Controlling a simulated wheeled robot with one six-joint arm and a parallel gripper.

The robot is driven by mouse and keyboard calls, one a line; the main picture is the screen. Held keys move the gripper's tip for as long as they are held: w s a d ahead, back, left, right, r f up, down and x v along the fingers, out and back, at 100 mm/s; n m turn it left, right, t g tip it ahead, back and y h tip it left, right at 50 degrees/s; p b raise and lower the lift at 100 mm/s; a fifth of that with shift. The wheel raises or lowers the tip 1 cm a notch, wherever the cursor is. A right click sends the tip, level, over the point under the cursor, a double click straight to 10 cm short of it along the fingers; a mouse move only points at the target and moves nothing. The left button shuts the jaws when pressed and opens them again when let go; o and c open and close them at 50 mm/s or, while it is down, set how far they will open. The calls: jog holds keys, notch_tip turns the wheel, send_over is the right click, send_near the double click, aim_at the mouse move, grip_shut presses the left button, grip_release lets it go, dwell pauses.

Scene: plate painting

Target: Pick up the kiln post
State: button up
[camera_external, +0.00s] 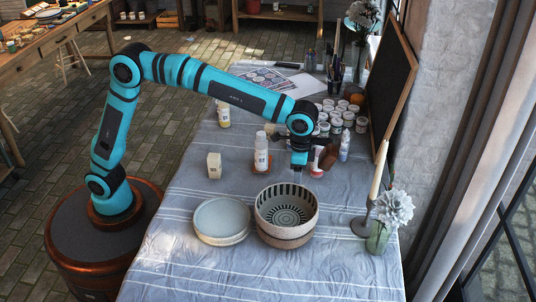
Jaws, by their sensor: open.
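The kiln post appears to be the small cream block (214,165), which stands upright on the cloth-covered table, left of the white bottle. My gripper (276,147) is over the table to the right of the block, just right of the white bottle. It is open, with its dark fingers small and partly lost against the things behind. A clear gap, with the bottle in it, separates my gripper from the block.
The white bottle (261,151) stands on an orange-brown coaster. Paint jars (337,120) crowd the back right. A candlestick (361,225) stands at right. The cloth's front is clear.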

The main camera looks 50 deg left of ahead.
jog(key=shift+w+a+f, duration=0.1)
jog(key=shift+f, duration=3.6)
jog(key=c, duration=1.1)
